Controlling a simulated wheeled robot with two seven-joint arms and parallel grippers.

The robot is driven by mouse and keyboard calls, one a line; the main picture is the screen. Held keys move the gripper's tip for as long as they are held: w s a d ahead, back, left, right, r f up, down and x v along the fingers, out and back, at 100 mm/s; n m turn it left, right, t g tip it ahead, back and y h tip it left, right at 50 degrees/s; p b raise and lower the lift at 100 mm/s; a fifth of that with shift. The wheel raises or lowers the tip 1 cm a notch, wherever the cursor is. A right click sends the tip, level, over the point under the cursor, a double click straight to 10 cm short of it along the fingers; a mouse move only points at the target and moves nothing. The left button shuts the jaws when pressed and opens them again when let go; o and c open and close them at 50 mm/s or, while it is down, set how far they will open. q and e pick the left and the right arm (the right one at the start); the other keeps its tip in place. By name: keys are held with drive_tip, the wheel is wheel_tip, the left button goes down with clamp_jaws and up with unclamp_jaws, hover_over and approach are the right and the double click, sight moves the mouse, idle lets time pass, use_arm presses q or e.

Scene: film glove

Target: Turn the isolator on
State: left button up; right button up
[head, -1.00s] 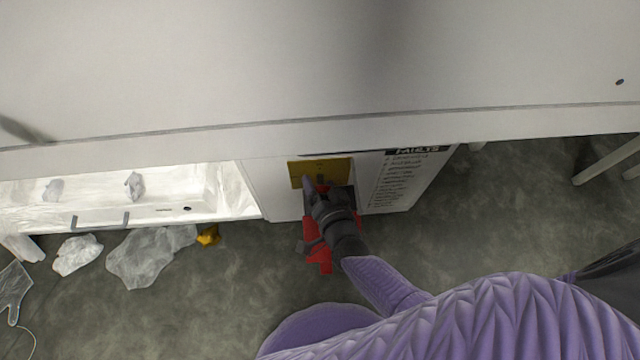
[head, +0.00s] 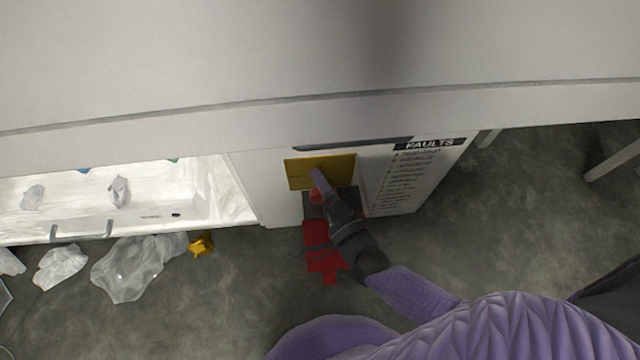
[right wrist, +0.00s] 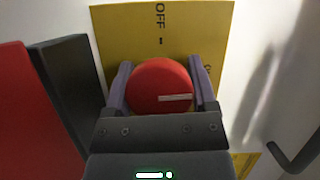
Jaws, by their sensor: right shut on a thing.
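The isolator's red round knob (right wrist: 160,84) sits on a yellow plate (right wrist: 215,25) marked OFF at the top in the right wrist view. A white bar on the knob points to the right, toward a label mostly hidden by a finger. My right gripper (right wrist: 163,88) is shut on the knob, one finger on each side. In the head view my right gripper (head: 318,184) reaches the yellow plate (head: 335,165) on the white cabinet front and hides most of the knob. My left gripper is not in view.
Red and dark parts (head: 322,245) stand just left of my right gripper. A FAULTS list (head: 412,175) is right of the plate. A lit white tray (head: 150,205) is at left. Crumpled clear film (head: 135,268) and a yellow piece (head: 201,245) lie on the floor.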

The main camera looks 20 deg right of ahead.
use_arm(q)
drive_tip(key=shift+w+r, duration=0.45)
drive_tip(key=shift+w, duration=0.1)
use_arm(e)
drive_tip(key=shift+m, duration=0.5)
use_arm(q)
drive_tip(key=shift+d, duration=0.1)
use_arm(e)
drive_tip(key=o, duration=1.2)
drive_tip(key=shift+c, duration=0.2)
drive_tip(key=shift+s, duration=0.25)
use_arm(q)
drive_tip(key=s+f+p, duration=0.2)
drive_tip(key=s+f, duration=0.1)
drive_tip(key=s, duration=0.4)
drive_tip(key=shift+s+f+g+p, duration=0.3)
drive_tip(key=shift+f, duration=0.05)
use_arm(e)
drive_tip(key=s+d, duration=0.1)
drive_tip(key=s, duration=0.8)
drive_tip(key=shift+s, duration=0.2)
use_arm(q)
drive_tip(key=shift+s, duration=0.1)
use_arm(e)
drive_tip(key=shift+d+f, duration=0.1)
